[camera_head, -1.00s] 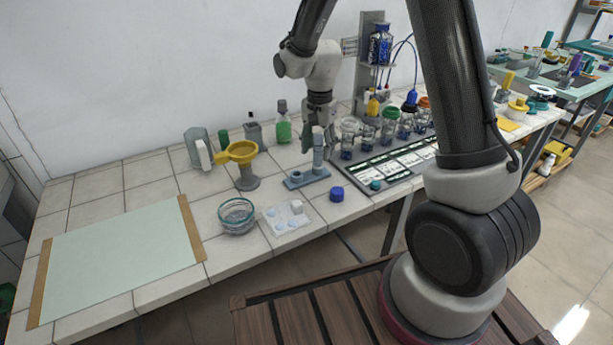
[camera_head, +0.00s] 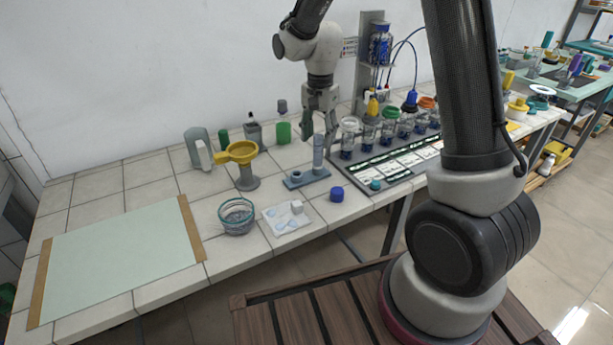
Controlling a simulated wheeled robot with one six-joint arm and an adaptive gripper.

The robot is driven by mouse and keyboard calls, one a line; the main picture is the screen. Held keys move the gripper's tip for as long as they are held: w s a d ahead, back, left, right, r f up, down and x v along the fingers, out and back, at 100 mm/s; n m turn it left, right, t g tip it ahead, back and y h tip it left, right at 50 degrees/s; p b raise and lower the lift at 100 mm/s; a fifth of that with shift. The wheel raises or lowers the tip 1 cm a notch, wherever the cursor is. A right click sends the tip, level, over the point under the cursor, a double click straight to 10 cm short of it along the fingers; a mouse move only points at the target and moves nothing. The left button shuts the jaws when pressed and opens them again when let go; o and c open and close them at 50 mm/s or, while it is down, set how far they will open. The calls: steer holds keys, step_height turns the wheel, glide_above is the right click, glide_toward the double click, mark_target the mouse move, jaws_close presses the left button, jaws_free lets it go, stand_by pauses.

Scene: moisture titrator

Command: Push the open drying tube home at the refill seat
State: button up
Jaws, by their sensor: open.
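The grey-blue drying tube (camera_head: 318,152) stands upright at the right end of the blue-grey refill seat (camera_head: 298,183) on the tiled bench. A short round fitting (camera_head: 296,174) sits on the seat's left part. My gripper (camera_head: 318,139) points down with its fingers spread, at the level of the tube's upper end and seemingly just behind it. It holds nothing. I cannot tell whether a finger touches the tube, nor how deep the tube sits in the seat.
A blue cap (camera_head: 337,194) lies right of the seat. Lidded jars (camera_head: 369,133) on a grey rack are close on the right. A pale green mat (camera_head: 115,255) is clear.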

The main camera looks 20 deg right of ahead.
steer(key=shift+r, duration=0.85)
steer(key=shift+r, duration=0.1)
step_height(320, 180, up, 12)
steer(key=s+d+r+n+t, duration=0.1)
steer(key=s+d+n, duration=0.2)
steer(key=s, duration=0.6)
steer(key=s+d+r+n+t, duration=0.1)
steer(key=s+d+n+t, duration=0.1)
steer(key=s, duration=0.7)
steer(key=s+d+r+n+t, duration=0.1)
steer(key=s+d+n, duration=0.3)
steer(key=s+d, duration=0.2)
steer(key=s, duration=0.2)
steer(key=shift+s+d+r, duration=0.15)
steer(key=shift+s+r, duration=0.15)
steer(key=shift+s, duration=0.1)
